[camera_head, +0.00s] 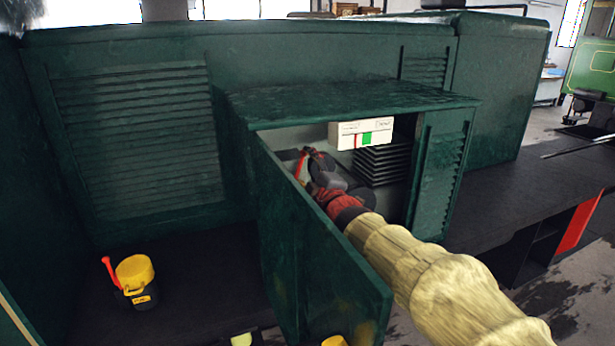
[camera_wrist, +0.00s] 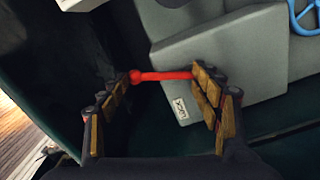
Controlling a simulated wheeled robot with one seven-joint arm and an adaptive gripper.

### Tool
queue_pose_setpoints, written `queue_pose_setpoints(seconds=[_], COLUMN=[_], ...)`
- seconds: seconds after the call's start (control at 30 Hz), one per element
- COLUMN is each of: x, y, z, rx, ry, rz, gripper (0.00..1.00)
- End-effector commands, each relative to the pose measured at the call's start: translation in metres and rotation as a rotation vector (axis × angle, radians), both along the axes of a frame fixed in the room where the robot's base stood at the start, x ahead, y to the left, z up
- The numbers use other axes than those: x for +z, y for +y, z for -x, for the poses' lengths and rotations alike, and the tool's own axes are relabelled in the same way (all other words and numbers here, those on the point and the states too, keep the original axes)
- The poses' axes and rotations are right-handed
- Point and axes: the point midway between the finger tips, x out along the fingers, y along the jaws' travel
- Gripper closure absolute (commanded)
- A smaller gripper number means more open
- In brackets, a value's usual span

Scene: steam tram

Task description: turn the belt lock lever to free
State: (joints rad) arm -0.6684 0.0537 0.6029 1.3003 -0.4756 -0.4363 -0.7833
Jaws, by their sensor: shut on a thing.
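A red lever (camera_wrist: 165,75) with a round knob end lies level between the two fingertips of my gripper (camera_wrist: 163,84) in the wrist view. The fingers are apart, with the lever's length spanning the gap, its two ends at the fingers. A small white label plate (camera_wrist: 181,107) is on the grey housing beside it; its writing is too small to read. In the head view a red lever (camera_head: 300,164) stands inside the open green cabinet, and my gripper (camera_head: 314,157) is next to it. My arm hides part of the cabinet's inside.
The open cabinet door (camera_head: 310,260) stands left of my arm. A white panel with a green mark (camera_head: 361,133) hangs under the cabinet roof. A blue handwheel (camera_wrist: 304,18) is at the wrist view's upper right.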

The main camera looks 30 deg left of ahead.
Motion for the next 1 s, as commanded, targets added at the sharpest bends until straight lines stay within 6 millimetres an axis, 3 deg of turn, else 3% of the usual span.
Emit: queue_pose_setpoints(seconds=[0.03, 0.5, 0.53, 1.0], x=[-0.009, -0.014, -0.014, -0.019], y=[0.006, 0.006, 0.006, 0.006], z=[0.004, 0.004, 0.004, 0.004], rx=[0.009, 0.009, 0.008, 0.007], ry=[0.002, -0.003, -0.003, 0.005], rz=[0.012, 0.028, 0.028, 0.03], gripper=[0.81, 0.82, 0.34, 0.08])
